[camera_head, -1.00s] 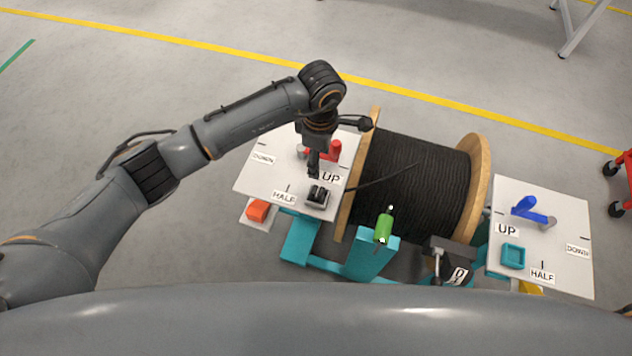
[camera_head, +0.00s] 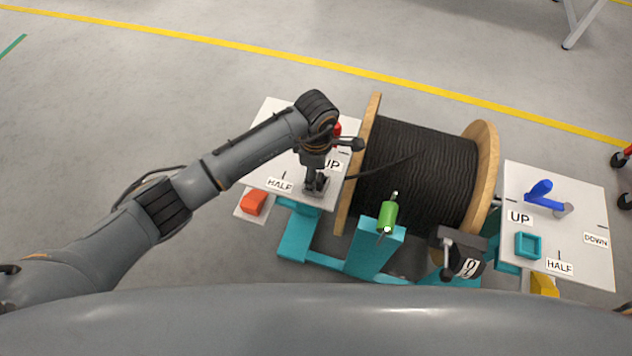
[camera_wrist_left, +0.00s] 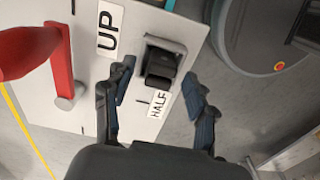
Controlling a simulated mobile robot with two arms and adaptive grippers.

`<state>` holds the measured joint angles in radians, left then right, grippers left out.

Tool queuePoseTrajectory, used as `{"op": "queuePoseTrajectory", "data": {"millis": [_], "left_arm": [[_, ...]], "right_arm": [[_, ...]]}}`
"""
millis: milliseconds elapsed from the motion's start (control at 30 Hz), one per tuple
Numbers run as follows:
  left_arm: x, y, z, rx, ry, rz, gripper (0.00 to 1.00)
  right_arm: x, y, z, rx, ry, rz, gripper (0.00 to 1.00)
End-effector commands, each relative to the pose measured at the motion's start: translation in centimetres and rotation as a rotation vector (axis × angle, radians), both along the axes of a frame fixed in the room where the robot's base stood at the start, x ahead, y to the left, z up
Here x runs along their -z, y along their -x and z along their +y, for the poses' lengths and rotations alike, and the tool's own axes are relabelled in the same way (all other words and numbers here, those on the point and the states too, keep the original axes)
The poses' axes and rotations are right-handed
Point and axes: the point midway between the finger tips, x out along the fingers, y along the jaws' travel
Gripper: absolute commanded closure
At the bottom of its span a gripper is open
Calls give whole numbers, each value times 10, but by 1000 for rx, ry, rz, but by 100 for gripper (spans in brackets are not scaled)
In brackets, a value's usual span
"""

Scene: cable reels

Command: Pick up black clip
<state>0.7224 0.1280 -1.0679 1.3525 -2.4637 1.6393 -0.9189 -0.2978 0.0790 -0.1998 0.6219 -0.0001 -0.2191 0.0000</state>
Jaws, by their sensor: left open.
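The black clip (camera_wrist_left: 160,66) sits in a dark square holder (camera_wrist_left: 176,44) on the left white panel, between the UP and HALF labels. In the left wrist view it lies between and a little beyond the fingertips of my left gripper (camera_wrist_left: 160,85), which is open and empty. In the head view my left gripper (camera_head: 316,183) is right over the clip and mostly covers it. I cannot tell from these views whether a finger touches the clip. My right gripper does not show.
A red lever (camera_wrist_left: 62,65) stands on the same panel, beside the gripper. A cable reel (camera_head: 415,180) stands to the right, with a green handle (camera_head: 387,216) in front. The right panel (camera_head: 580,210) has a blue lever (camera_head: 542,194) and a teal square holder (camera_head: 528,245).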

Motion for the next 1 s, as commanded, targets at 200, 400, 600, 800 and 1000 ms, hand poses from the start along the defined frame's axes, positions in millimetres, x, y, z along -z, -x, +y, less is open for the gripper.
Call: {"op": "queuePoseTrajectory", "data": {"millis": [200, 400, 600, 800, 1000], "left_arm": [[0, 0, 0, 0, 0, -1, 43], [0, 0, 0, 0, 0, -1, 82], [0, 0, 0, 0, 0, -1, 100], [-2, 0, 0, 0, 0, -1, 100], [-19, -1, 0, 0, 0, -3, 100]], "right_arm": [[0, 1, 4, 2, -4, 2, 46], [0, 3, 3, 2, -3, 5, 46], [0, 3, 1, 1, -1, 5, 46], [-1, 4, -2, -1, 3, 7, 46], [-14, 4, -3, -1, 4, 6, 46]]}}
